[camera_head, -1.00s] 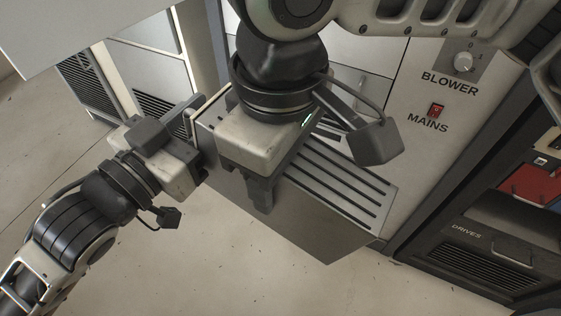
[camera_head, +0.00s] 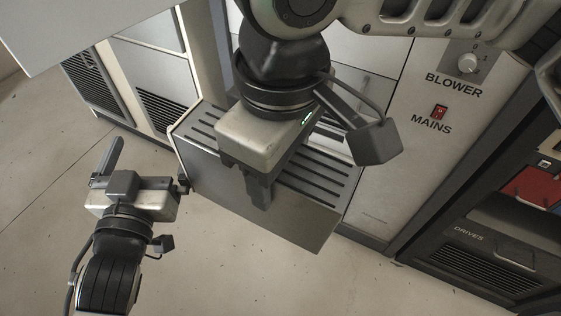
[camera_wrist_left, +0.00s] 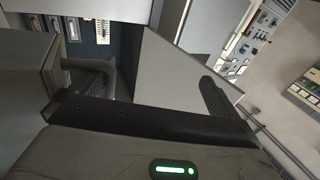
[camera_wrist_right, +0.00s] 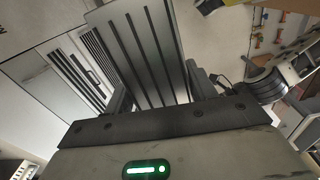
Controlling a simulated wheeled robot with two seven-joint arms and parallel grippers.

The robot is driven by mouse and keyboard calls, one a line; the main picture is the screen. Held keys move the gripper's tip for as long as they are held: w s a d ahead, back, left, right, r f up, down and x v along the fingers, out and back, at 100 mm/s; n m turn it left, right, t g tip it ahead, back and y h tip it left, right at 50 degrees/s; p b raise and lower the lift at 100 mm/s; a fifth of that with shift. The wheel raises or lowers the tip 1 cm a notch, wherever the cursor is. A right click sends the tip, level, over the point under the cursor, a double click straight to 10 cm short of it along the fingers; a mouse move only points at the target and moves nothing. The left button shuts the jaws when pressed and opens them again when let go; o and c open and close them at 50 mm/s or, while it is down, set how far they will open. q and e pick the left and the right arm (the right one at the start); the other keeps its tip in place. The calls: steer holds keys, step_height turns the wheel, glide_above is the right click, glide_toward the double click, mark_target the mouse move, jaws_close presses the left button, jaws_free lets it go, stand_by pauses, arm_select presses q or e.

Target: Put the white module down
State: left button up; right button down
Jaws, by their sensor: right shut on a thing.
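The white module (camera_head: 215,205) is a large pale box with dark slots across its top, in front of the cabinet in the head view. My right gripper (camera_head: 262,188) reaches down over its middle and is shut on it. In the right wrist view the slotted face (camera_wrist_right: 143,55) shows between the fingers. Part of the module is hidden by my right arm, and I cannot tell whether it touches the cabinet. My left gripper (camera_head: 145,165) is open and empty, just left of the module and apart from it. In the left wrist view its fingers (camera_wrist_left: 155,85) are spread.
The pale cabinet front (camera_head: 400,150) with the BLOWER knob (camera_head: 467,64) and red MAINS switch (camera_head: 440,112) stands behind and right. A dark rack with a DRIVES panel (camera_head: 490,262) is at the far right. The floor (camera_head: 270,280) in front is clear.

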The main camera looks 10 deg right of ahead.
arm_select(q)
steer(key=a+y, duration=0.1)
steer(key=a+f, duration=0.1)
steer(key=a+f+n+y, duration=0.1)
steer(key=shift+w+f+y, duration=0.25)
steer(key=shift+y, duration=0.05)
steer(key=shift+r, duration=0.15)
steer(key=shift+d+r+m+h, duration=0.3)
steer(key=shift+d+r+h, duration=0.2)
steer(key=shift+h, duration=0.2)
steer(key=shift+c, duration=1.1)
steer(key=shift+d+r+m+h, duration=0.4)
steer(key=shift+d+r+h, duration=0.15)
steer(key=shift+d+h, duration=0.25)
steer(key=c, duration=0.7)
steer(key=shift+c, duration=0.2)
